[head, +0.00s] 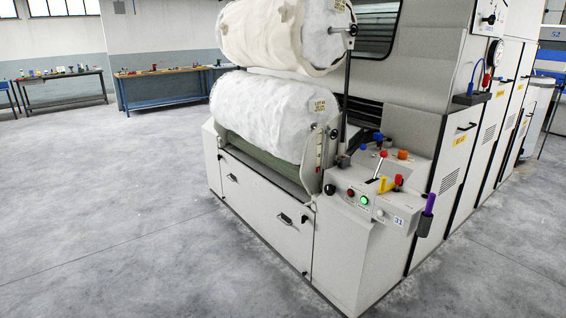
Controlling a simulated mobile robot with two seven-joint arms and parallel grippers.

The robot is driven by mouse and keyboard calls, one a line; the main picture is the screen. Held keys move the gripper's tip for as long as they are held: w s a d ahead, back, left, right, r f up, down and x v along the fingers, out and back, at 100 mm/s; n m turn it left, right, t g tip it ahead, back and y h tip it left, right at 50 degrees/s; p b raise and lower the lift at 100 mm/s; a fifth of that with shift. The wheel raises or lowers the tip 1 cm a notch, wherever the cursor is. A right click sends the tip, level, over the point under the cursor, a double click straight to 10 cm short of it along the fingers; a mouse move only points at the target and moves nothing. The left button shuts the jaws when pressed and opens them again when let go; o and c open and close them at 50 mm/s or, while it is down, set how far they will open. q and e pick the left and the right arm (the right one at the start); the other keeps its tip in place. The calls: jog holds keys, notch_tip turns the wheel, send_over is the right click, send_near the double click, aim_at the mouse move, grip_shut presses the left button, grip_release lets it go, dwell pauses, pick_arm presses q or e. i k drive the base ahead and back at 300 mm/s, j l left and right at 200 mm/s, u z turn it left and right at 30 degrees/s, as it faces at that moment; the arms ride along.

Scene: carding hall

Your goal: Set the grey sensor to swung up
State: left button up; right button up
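I cannot make out for certain which part is the grey sensor. A slim pale upright piece (319,152) with small red marks stands at the right end of the lower white fibre roll (270,112). A dark upright rod (346,95) rises beside it. The light grey control panel (345,205) carries a lever with a red knob (383,154), a yellow handle (388,184), a lit green button (364,200) and a red button (351,192). Neither of my grippers is in view.
The carding machine (262,215) fills the middle and right. A purple-handled item (430,205) sits in a dark holder at the panel's right end. Workbenches (165,85) with small items line the far wall. The grey floor (110,200) at left is clear.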

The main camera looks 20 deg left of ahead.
aim_at(343, 162)
jog(key=u, duration=0.4)
jog(key=i+j+z, duration=0.15)
jog(key=i+j, duration=1.25)
jog(key=i+j+z, duration=0.15)
jog(key=i+j, duration=1.35)
